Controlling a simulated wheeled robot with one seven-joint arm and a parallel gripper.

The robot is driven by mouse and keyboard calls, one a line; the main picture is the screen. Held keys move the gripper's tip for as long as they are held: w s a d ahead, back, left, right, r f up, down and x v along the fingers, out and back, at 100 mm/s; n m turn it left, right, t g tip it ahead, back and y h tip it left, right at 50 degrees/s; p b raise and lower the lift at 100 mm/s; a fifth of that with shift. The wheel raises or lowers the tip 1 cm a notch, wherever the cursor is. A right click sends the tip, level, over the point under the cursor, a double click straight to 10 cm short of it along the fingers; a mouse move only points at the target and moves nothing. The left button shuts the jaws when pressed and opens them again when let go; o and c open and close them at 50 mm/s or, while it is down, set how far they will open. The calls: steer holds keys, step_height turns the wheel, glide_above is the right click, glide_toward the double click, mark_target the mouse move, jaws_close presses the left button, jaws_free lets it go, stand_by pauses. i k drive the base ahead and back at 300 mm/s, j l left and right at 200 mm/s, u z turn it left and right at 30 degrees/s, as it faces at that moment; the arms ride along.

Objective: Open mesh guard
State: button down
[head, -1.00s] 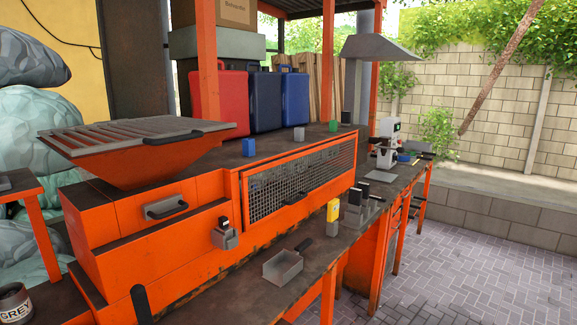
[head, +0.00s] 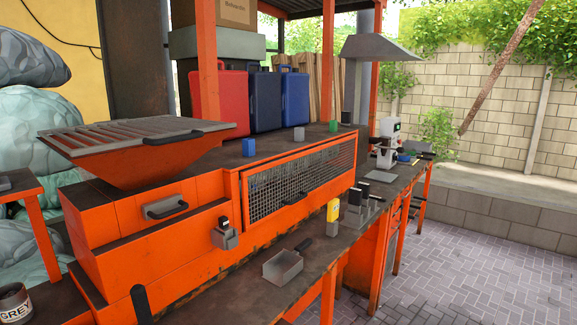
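The mesh guard (head: 300,181) is a dark wire mesh panel in an orange frame on the front of the long orange machine (head: 150,235). It looks closed, lying nearly flush with the machine's front. Dim shapes behind the mesh cannot be made out. My gripper is not in the head view.
A grey scoop (head: 283,266) with a dark handle lies on the bench below the guard. A yellow block-like tool (head: 333,210) and dark-topped pieces (head: 363,193) stand right of it. An orange hopper (head: 140,160) with a grate sits on the machine's left. Paved floor (head: 480,260) at right is clear.

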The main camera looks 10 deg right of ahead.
mark_target(248, 226)
steer(key=i+l+u, duration=0.3)
steer(key=i+u, duration=0.2)
steer(key=i+l+u, duration=0.95)
steer(key=l, duration=0.25)
steer(key=k+j, duration=0.05)
